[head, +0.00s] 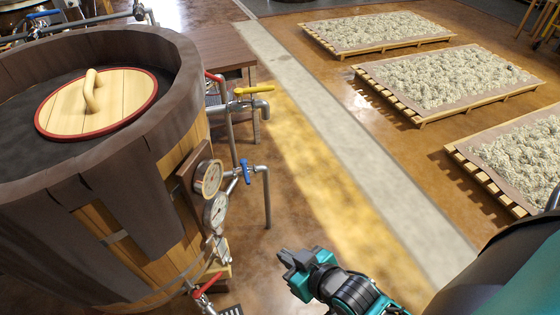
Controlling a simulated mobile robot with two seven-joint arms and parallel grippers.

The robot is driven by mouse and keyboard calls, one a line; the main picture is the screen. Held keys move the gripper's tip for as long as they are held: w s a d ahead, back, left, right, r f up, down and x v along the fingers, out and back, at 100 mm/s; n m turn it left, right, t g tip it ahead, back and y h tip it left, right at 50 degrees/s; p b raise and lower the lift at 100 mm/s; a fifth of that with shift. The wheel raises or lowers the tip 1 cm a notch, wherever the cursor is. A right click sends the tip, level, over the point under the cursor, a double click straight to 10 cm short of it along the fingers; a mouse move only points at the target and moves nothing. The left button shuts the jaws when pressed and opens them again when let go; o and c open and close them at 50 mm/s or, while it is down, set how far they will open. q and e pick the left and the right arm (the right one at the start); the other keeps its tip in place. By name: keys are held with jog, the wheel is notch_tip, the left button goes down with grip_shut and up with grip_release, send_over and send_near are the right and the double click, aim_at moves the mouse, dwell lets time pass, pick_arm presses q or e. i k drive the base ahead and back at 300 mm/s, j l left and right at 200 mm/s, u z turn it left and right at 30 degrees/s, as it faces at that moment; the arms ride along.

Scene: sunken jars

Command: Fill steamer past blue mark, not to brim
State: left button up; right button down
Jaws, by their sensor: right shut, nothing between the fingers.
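A large wooden vat (165,165), likely the steamer, fills the left side of the head view. Dark brown cloth covers its rim. A round wooden lid (125,88) with a red edge and a looped handle lies on the dark top surface. I cannot see a blue mark or a fill level. My right gripper (287,261) is shut and empty, low in the middle of the view, over the floor and to the right of the vat, touching nothing. My left gripper is not in view.
Beside the vat are two gauges (208,178), a blue-handled valve (246,171), a yellow-handled valve (254,90) and a red-handled valve (208,285) on pipes. A brown table (222,48) stands behind. Pallets of pale grain (450,77) lie at right. The floor between is clear.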

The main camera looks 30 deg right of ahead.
aim_at(243, 162)
jog(key=z, duration=0.65)
jog(key=i+l, duration=0.3)
jog(key=l, duration=0.2)
jog(key=i+l, duration=0.35)
jog(key=i+l+u, duration=0.15)
jog(key=l+u, duration=0.15)
jog(key=u, duration=0.15)
jog(key=l+u, duration=0.4)
jog(key=u, duration=1.2)
jog(key=i, duration=0.05)
